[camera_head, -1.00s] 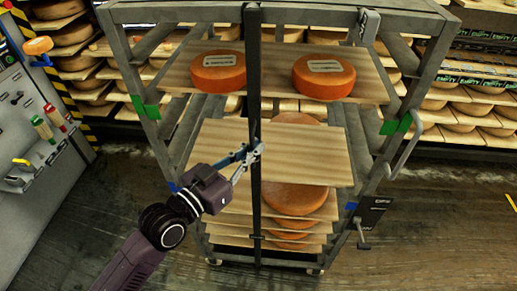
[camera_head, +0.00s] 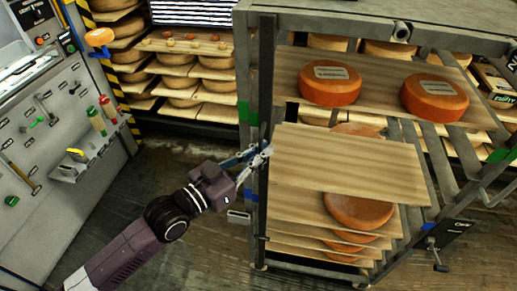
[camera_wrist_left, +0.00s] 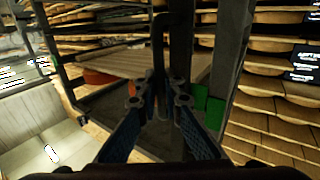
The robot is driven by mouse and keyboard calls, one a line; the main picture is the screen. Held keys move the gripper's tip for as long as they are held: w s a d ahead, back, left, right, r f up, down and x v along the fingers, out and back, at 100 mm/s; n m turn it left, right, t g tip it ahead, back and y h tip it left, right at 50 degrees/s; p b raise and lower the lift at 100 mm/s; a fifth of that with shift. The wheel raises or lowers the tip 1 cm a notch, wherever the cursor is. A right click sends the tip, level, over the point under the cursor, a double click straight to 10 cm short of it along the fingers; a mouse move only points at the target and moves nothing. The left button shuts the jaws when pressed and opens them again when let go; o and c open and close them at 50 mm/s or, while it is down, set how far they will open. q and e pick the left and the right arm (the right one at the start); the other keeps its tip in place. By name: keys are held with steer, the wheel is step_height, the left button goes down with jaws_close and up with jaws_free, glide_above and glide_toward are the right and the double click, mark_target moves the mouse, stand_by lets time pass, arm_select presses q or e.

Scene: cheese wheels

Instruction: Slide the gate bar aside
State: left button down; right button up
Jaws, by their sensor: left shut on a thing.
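The gate bar (camera_head: 264,85) is a dark upright bar at the left end of the rack's open front, close beside the left post (camera_head: 245,85). My left gripper (camera_head: 261,156) is shut on the bar about halfway up. In the left wrist view the bar (camera_wrist_left: 158,55) runs down between the fingertips (camera_wrist_left: 158,103), with the green-marked post just right of it. The bar's part between the fingers is hidden. My right gripper is not in view.
The rack holds two orange cheese wheels (camera_head: 330,83) on its upper board (camera_head: 385,100). Several boards and more wheels sit lower. A grey tool panel (camera_head: 45,130) stands at the left. Shelves of cheese (camera_head: 190,75) are behind. Floor is clear between panel and rack.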

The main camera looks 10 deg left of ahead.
arm_select(q)
steer(key=shift+a, duration=0.1)
steer(key=c, duration=2.1)
jaws_free()
steer(key=shift+a, duration=0.2)
steer(key=v, duration=1.2)
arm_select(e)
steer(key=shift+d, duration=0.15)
